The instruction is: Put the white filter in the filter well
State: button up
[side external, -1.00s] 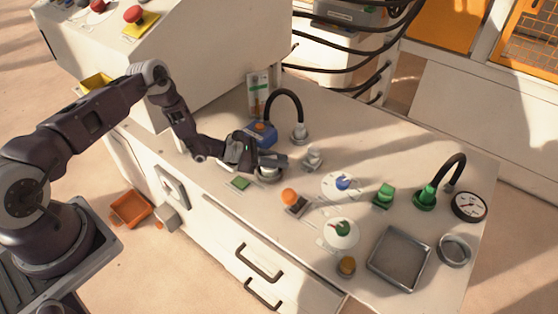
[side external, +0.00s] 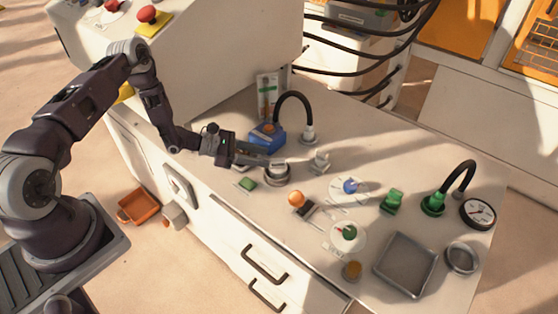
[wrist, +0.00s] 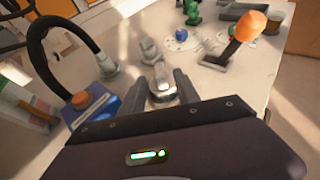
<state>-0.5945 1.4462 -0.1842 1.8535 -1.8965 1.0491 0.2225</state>
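A pale, whitish piece that looks like the white filter (side external: 278,166) sits within the round grey filter well (side external: 277,180) on the bench. In the wrist view the pale filter (wrist: 162,75) stands upright just beyond and between my fingertips, over the ring of the well (wrist: 162,99). My gripper (side external: 262,157) is low beside the well, coming from the left. Its fingers, also seen in the wrist view (wrist: 161,80), are spread with a gap on either side of the filter. How deep the filter sits is hard to tell.
A blue box with an orange knob (side external: 266,138) and a black hose (side external: 294,98) stand just behind. An orange-knobbed lever (side external: 297,199), a grey fitting (side external: 320,161) and a blue-knobbed dial (side external: 350,186) lie to the right. A square tray (side external: 405,265) is at the front right.

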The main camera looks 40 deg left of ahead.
jog(key=s+d+r+m+g, duration=0.25)
jog(key=d+r+m, duration=0.2)
jog(key=r, duration=0.45)
jog(key=s+d+r+m+g+h, duration=0.1)
jog(key=s+d+r+m+g, duration=0.15)
jog(key=r+m, duration=0.4)
jog(key=s+d+r+m+g, duration=0.2)
jog(key=s+d+r+m, duration=0.15)
jog(key=r, duration=0.65)
jog(key=s+d+r+m+g+y, duration=0.2)
jog(key=s+d+r+m+y, duration=0.15)
jog(key=s+r+m, duration=0.55)
jog(key=s+a+r+m+t+y, duration=0.1)
jog(key=s+a+t+y, duration=0.1)
jog(key=s, duration=0.6)
jog(key=s+a+m+t+y, duration=0.2)
jog(key=s+a+y, duration=0.3)
jog(key=s, duration=0.3)
jog(key=shift+a+r+t, duration=0.15)
jog(key=shift+r+t, duration=0.2)
jog(key=shift+t, duration=0.15)
